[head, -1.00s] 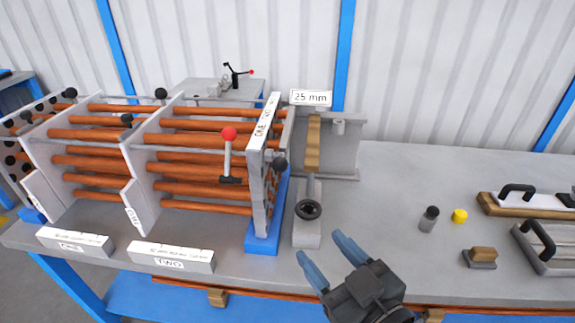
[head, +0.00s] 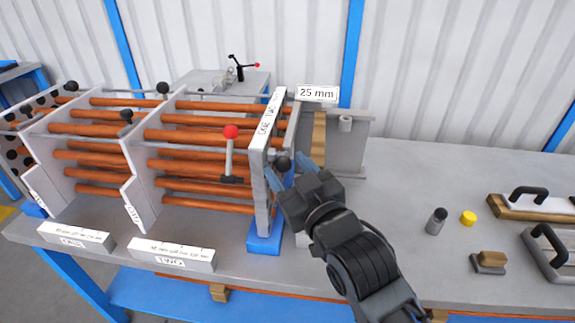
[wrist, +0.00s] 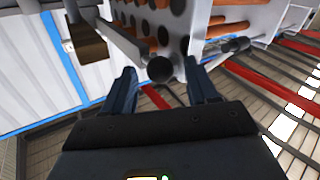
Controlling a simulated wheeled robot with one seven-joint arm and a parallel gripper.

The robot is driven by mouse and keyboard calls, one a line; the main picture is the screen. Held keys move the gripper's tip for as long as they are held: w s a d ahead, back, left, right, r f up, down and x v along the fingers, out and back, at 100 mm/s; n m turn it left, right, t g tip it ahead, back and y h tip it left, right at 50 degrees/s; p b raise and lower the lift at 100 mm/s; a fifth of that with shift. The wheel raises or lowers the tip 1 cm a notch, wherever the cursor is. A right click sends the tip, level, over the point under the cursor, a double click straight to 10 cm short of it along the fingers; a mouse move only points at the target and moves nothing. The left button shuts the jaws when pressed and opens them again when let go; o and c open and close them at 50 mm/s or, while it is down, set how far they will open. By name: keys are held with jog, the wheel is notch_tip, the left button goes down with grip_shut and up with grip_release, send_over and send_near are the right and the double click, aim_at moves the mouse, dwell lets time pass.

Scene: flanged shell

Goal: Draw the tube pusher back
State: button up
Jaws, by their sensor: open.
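A black ball knob (head: 282,163) stands at the right face of the tube bundle's end plate (head: 262,145); I take it for the tube pusher's handle, though its rod is hidden. My gripper (head: 287,167) is open, with its blue fingers reaching to the knob. In the wrist view the knob (wrist: 160,69) sits between the two fingertips, with a gap on each side. The fingers are around it and not closed on it. Copper tubes (head: 200,135) run through the white plates to the left.
A red-knobbed lever (head: 230,133) stands left of the end plate. A fixture with a wooden block (head: 319,132) and a "25 mm" sign (head: 317,93) stands just right of my gripper. The bench (head: 405,180) is clear further right, up to a grey cylinder (head: 436,221).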

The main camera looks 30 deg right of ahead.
jog(key=shift+w, duration=0.4)
jog(key=shift+c, duration=0.3)
grip_shut()
